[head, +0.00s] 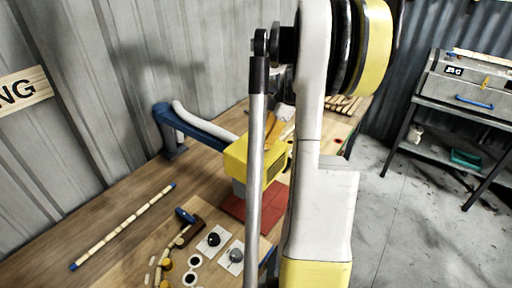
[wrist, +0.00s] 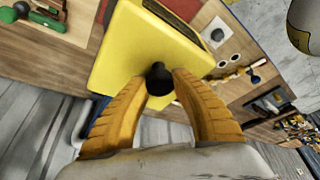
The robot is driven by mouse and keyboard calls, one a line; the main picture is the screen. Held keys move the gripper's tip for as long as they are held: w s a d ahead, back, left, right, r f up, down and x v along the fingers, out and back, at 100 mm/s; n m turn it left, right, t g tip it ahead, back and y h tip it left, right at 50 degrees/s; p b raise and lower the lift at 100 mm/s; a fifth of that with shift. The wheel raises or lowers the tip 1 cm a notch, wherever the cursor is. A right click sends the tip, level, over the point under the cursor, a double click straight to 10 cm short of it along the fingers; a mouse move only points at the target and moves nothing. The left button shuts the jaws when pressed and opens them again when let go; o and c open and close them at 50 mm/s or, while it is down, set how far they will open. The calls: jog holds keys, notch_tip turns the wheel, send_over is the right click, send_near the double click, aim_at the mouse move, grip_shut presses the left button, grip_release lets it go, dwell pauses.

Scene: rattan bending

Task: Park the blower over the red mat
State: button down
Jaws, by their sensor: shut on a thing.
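The blower is a yellow box (head: 250,155) with a grey lower part, carried on a blue swing arm with a pale hose. In the head view it overlaps the back part of the red mat (head: 234,209), which lies on the wooden table. How squarely it stands above the mat I cannot tell. In the wrist view the yellow blower (wrist: 135,45) fills the upper middle. My gripper (wrist: 160,80) has its two orange fingers closed around the black knob (wrist: 158,77) on the blower. In the head view my arm hides part of the mat and most of the gripper.
A segmented rattan pole (head: 122,228) with blue ends lies at the table's left. Two white cards (head: 214,239) with dark round pieces and a curved jig lie near the front. A corrugated wall stands behind. A metal cart (head: 465,100) stands at the right, with open floor before it.

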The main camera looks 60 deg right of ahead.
jog(key=shift+w+d, duration=0.1)
jog(key=shift+d, duration=0.05)
jog(key=c, duration=1.1)
grip_release()
jog(key=shift+o, duration=0.6)
jog(key=shift+w, duration=0.15)
jog(key=v, duration=1.2)
